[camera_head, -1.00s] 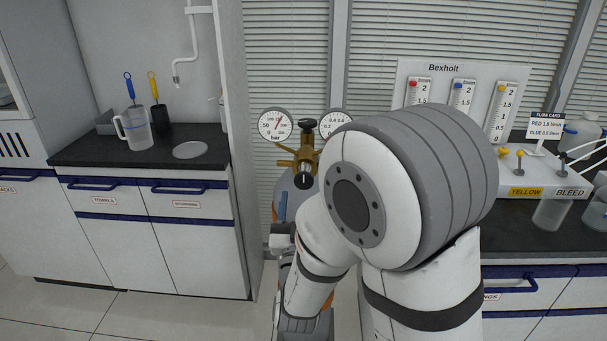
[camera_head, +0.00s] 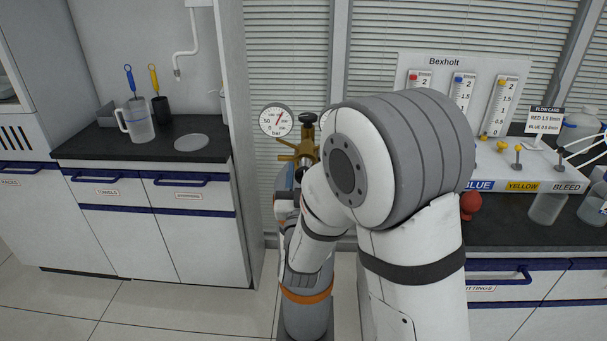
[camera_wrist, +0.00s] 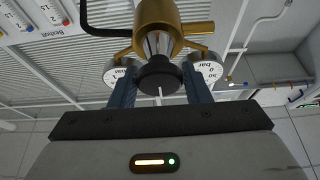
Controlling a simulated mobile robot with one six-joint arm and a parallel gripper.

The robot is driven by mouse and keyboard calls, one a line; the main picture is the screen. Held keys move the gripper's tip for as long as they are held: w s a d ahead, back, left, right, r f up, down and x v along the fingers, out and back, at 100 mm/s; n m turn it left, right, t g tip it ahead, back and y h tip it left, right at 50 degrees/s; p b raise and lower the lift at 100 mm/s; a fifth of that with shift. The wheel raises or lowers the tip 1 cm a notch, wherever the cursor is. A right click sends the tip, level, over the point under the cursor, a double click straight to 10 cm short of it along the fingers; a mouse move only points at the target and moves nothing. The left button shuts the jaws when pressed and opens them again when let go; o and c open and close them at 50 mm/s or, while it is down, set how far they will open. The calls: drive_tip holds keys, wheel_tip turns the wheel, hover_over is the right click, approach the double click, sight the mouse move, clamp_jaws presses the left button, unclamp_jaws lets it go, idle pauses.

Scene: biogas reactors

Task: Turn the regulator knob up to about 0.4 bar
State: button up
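The brass regulator (camera_head: 305,150) stands in front of the blinds, with a large gauge (camera_head: 276,120) marked in bar on its left. The low-pressure gauge on its right is mostly hidden behind my arm. In the wrist view, which is upside down, the black regulator knob (camera_wrist: 160,78) sits below the brass body (camera_wrist: 158,25). My gripper (camera_wrist: 158,72) has its two blue fingers apart, one on each side of the knob. I cannot tell whether they touch it. Both gauges show partly behind the fingers; the needle of the low-pressure gauge (camera_wrist: 118,73) is not readable.
My arm fills the middle of the head view. A right-hand bench carries the flowmeter panel (camera_head: 445,68) and a valve block (camera_head: 525,186). A left-hand counter (camera_head: 95,142) holds a clear jug (camera_head: 136,120). The floor at front left is clear.

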drive_tip(key=c, duration=0.4)
drive_tip(key=shift+a, duration=0.15)
drive_tip(key=shift+c, duration=0.6)
drive_tip(key=shift+f+m+b, duration=0.1)
drive_tip(key=shift+m+b, duration=0.2)
drive_tip(key=shift+b, duration=0.25)
